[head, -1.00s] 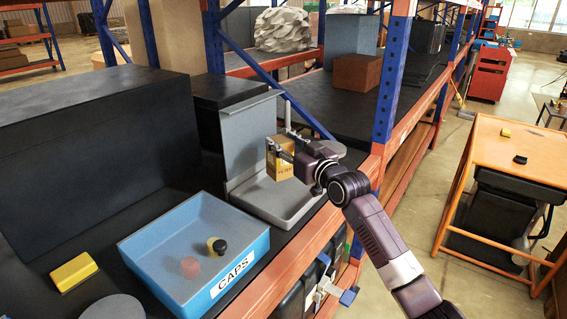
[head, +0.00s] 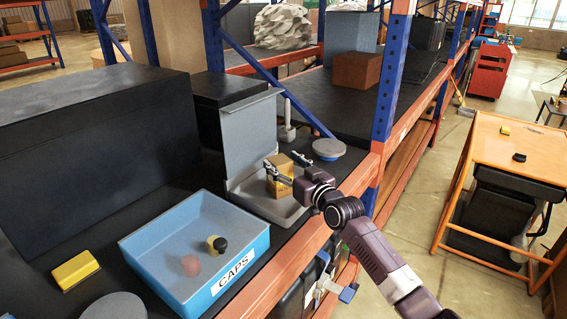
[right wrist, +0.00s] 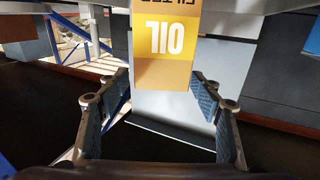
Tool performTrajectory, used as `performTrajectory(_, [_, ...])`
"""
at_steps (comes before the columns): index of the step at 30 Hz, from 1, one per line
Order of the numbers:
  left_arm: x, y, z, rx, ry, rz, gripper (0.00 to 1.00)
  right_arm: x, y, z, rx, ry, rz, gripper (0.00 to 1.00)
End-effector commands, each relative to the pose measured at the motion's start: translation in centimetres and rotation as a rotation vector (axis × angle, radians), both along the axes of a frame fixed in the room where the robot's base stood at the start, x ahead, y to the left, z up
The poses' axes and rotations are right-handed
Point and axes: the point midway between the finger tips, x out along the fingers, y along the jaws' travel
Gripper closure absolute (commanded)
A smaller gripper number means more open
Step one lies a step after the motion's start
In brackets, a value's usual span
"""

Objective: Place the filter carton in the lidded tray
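The filter carton (head: 281,184), a yellow-orange box, stands upright inside the grey lidded tray (head: 272,209) on the shelf. The tray's lid (head: 250,133) is raised at its back left side. My right gripper (head: 291,169) is at the carton's near right side, its fingers spread. In the right wrist view, the carton (right wrist: 166,45) shows beyond the open fingers (right wrist: 160,95), with gaps on both sides. My left gripper is not in view.
A blue CAPS bin (head: 150,250) holding a pink cap and a yellow-and-black piece stands at the left of the tray. A yellow block (head: 75,270) lies further left. A round grey disc (head: 329,149) is behind the gripper. A blue upright (head: 392,80) rises at the right.

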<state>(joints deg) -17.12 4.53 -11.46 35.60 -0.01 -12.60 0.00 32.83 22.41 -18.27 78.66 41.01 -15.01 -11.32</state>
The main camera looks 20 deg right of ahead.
Motion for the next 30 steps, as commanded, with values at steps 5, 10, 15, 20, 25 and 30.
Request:
performTrajectory(5, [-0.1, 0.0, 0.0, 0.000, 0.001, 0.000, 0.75, 0.0, 0.0, 0.0, 0.000, 0.000, 0.000, 0.40])
performTrajectory(10, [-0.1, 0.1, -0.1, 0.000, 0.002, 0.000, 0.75, -0.4, -0.1, -0.1, 0.001, 0.000, 0.000, 0.40])
performTrajectory(15, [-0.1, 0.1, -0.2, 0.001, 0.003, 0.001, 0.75, -2.3, -0.6, -0.1, -0.001, 0.001, 0.001, 0.40])
performTrajectory(20, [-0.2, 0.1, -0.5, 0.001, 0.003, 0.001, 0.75, -5.1, -1.4, -0.2, -0.001, 0.001, 0.000, 0.40])
performTrajectory(25, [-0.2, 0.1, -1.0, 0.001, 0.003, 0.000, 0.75, -8.0, -2.2, -0.3, -0.001, 0.001, 0.001, 0.40])
performTrajectory(30, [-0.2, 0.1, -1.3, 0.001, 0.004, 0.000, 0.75, -10.3, -2.9, -0.2, 0.000, 0.001, 0.000, 0.40])
